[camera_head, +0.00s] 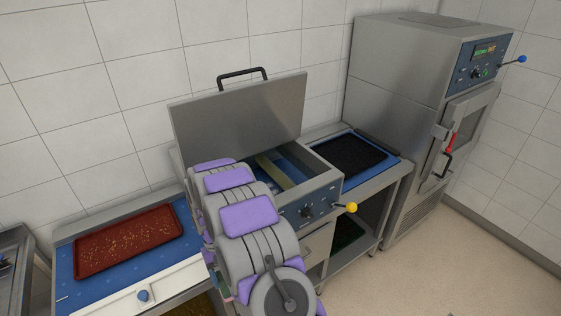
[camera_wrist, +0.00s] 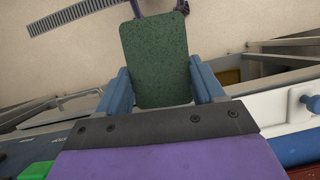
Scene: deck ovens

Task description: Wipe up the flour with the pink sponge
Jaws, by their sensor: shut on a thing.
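In the wrist view, the two blue fingers of my gripper (camera_wrist: 159,75) are shut on the sponge (camera_wrist: 153,45). The sponge shows a flat, dark green speckled face there. In the head view a small green and pink edge of the sponge (camera_head: 228,299) shows at the left side of my arm, low in the picture. My arm hides the rest of it and the gripper in that view. I cannot make out any flour in either view.
A red tray (camera_head: 110,246) with tan specks lies on the blue-topped counter (camera_head: 66,273) at left. A steel unit with raised lid (camera_head: 240,112) stands at centre, a black tray (camera_head: 350,155) right of it, then a tall oven (camera_head: 400,80). The floor (camera_head: 440,260) at right is clear.

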